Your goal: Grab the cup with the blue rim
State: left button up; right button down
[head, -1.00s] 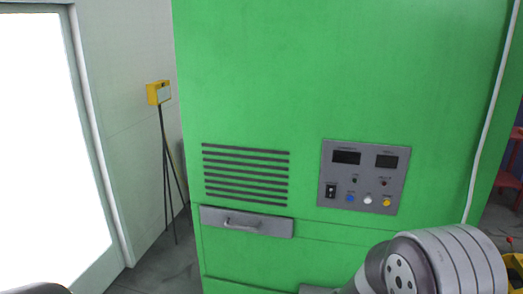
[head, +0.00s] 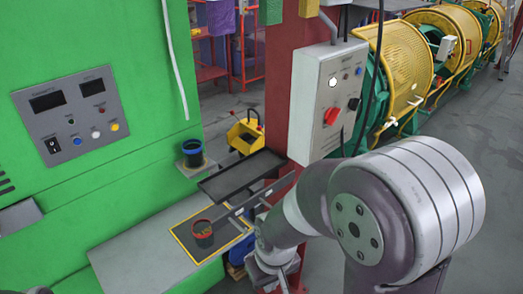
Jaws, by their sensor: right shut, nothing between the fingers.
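A dark cup with a blue rim (head: 193,152) stands upright on a small grey shelf (head: 196,171) at the right side of the green cabinet. A second dark cup with a red rim (head: 203,233) stands lower, on a yellow-edged mat (head: 229,245) on a grey table. My right gripper (head: 272,274) is low in the head view, right of and below both cups. It is shut and empty, apart from the cups. My left gripper is not in view.
A dark tray (head: 241,174) lies right of the blue-rimmed cup, above the table (head: 140,262). A red post (head: 284,60) carries a grey control box (head: 326,100) near my right arm. The green cabinet (head: 60,190) borders the left.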

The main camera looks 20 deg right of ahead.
aim_at(194, 154)
jog(key=z, duration=0.35)
jog(key=i+j+u, duration=0.1)
jog(key=i+j, duration=1.05)
jog(key=i, duration=0.2)
jog(key=j+u, duration=0.05)
